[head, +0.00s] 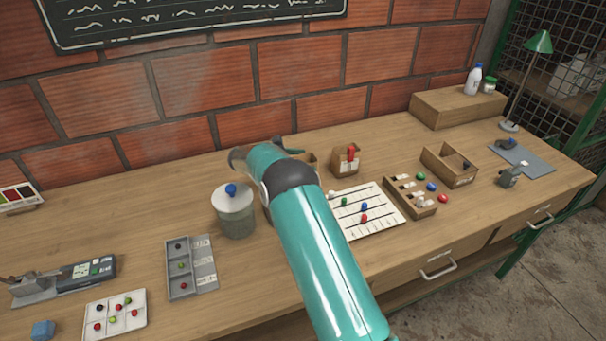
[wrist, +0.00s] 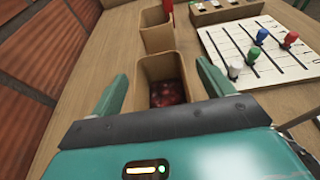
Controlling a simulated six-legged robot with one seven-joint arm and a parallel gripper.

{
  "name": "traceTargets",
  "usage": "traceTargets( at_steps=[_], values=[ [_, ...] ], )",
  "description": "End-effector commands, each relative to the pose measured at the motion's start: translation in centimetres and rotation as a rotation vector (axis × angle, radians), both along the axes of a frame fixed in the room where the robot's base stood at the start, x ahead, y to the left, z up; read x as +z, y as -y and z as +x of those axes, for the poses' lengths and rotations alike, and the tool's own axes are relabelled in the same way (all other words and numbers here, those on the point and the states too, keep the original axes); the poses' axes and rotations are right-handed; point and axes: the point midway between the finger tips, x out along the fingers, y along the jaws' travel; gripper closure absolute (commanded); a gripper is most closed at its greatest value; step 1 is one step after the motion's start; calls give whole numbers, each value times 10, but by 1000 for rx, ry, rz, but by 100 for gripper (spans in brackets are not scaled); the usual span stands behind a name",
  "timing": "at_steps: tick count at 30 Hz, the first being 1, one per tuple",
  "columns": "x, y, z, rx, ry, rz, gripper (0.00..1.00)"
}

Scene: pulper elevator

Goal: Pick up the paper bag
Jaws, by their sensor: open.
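The paper bag appears to be the tan, open-topped container (wrist: 144,70) in the wrist view, with dark red round pieces inside. It lies between the two teal fingers of my gripper (wrist: 162,76), which is open, with a finger on each side. Whether the fingers touch it, I cannot tell. In the head view my gripper (head: 262,152) is seen from behind, and my arm hides most of the bag. A second tan container (wrist: 157,38) stands just beyond it, holding something red; it also shows in the head view (head: 346,166).
A lidded jar (head: 236,217) with a blue knob stands left of my arm. A white lined board (head: 380,222) with coloured pegs lies to the right, beside a wooden slotted rack (head: 408,197). The brick wall (head: 190,95) is behind.

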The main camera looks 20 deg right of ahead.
Motion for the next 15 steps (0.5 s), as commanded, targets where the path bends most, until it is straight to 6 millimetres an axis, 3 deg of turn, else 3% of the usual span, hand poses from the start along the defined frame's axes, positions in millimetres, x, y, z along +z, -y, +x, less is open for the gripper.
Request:
traceTargets(
  at_steps=[7, 15],
  values=[
    [-1, 2, 0, 0, 0, 0, 20],
    [-1, 2, 0, 0, 0, 0, 71]
  ],
)
